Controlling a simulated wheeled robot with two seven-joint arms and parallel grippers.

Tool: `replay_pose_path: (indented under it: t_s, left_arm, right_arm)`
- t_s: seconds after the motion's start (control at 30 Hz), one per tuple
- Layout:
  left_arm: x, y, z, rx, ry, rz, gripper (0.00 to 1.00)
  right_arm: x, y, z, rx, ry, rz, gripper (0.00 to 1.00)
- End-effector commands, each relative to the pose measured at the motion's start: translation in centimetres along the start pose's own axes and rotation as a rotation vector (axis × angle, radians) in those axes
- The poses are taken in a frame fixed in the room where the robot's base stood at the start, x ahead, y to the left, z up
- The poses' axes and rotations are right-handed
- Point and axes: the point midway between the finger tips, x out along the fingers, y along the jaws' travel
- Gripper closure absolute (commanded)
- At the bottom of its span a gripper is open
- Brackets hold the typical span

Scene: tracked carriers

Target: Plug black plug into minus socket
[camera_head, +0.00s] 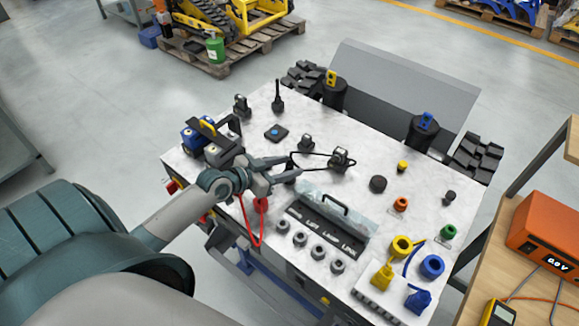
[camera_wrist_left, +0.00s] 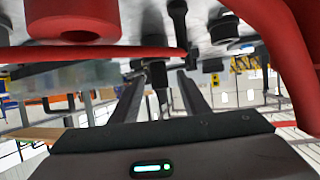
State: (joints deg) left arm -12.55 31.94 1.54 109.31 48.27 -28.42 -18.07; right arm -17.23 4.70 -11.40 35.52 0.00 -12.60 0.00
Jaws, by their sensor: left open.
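My left gripper (camera_head: 293,169) reaches over the left part of the white worktop with its fingers open. A dark upright piece, which looks like the black plug (camera_head: 291,176), is beside the fingertips, partly hidden by them. A black cable runs from there to a black fitting (camera_head: 341,160) on the right. In the left wrist view, a black upright piece (camera_wrist_left: 157,74) shows between the open fingers; contact cannot be told. No minus mark is readable, so I cannot tell which socket is minus. My right gripper is not in view.
A red plug (camera_head: 261,204) with a red cable stands close to my gripper. A blue-and-grey block with a handle (camera_head: 208,127) is behind it. A labelled panel (camera_head: 325,222) and several grey round sockets are in front. An orange meter box (camera_head: 548,236) is at right.

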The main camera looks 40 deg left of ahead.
Motion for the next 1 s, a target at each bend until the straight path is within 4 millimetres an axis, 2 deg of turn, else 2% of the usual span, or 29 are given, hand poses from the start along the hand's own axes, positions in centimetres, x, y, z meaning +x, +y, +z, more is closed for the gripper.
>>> replay_pose_path:
  t_s: [0.37,0.8,1.0]
  left_arm:
    - [0.3,0.0,0.0,-0.001,0.000,0.000,0.58]
    - [4.6,0.0,0.2,-0.002,0.000,-0.001,0.58]
    - [5.2,0.0,0.4,0.000,-0.001,0.000,0.58]
  right_arm:
    - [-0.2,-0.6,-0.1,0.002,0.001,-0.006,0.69]
    - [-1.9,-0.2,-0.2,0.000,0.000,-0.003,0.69]
    - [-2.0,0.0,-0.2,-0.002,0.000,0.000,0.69]
